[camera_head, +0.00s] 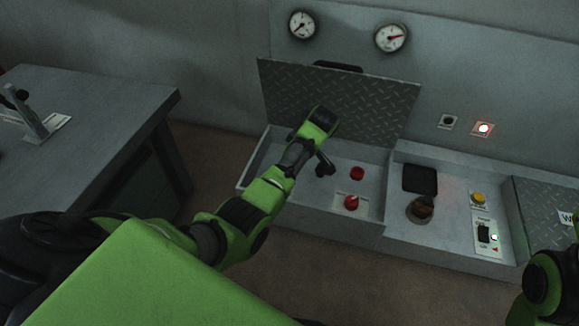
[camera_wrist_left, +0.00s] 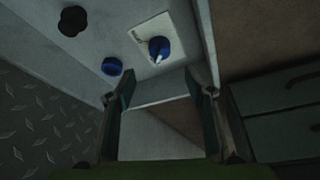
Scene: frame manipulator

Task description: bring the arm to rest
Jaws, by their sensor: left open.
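My left arm, green and black, reaches from the lower left in the head view over the left end of a grey panel box (camera_head: 310,205). My left gripper (camera_head: 322,166) hangs there, small and dark, partly hidden by its own wrist. In the left wrist view my left gripper (camera_wrist_left: 165,88) is open, with nothing between its two fingers. Two red knobs (camera_head: 357,173) (camera_head: 351,203) stand right of it, apart from it; they look blue in the wrist view (camera_wrist_left: 112,66) (camera_wrist_left: 158,48). Part of my right arm shows at the lower right; its gripper is not visible.
A raised diamond-plate lid (camera_head: 370,105) stands behind my left gripper. Right of it are a brown-topped knob (camera_head: 422,207), a yellow button (camera_head: 479,198) and a switch with a green light (camera_head: 484,234). A table (camera_head: 90,95) is left.

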